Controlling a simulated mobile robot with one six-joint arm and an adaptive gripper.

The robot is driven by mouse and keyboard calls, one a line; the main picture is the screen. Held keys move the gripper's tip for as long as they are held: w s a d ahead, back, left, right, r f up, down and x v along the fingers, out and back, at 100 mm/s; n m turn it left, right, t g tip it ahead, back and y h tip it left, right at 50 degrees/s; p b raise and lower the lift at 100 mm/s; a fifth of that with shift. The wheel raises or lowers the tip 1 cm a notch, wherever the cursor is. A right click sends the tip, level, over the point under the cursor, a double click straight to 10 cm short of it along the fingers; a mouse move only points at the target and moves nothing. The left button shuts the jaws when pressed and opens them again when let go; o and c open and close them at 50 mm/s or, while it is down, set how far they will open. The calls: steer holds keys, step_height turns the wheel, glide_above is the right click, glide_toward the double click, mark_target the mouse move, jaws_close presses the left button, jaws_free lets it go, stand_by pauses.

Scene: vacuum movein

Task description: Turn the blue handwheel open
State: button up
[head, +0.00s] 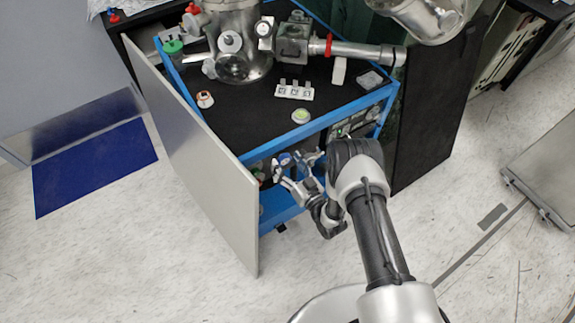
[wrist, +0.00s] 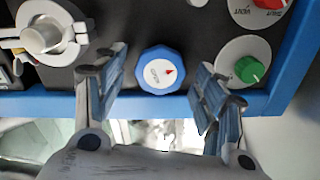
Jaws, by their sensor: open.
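The blue handwheel (wrist: 158,70) is on a dark panel in the wrist view. It has a scalloped blue rim and a white face with small lettering and a red pointer mark. My gripper (wrist: 161,66) is open, with one finger to the left of the wheel and the other to the right. Gaps show between the fingers and the rim, and I cannot tell how far the tips reach in depth.
A green knob (wrist: 248,69) on a white disc is close to the right finger. A red knob (wrist: 268,3) is above it. A white round fitting (wrist: 42,38) is at the left. A grey panel (head: 190,150) stands open left of the cart (head: 250,157). Floor at front is clear.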

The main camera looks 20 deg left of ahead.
steer(key=shift+c, duration=0.5)
steer(key=c, duration=1)
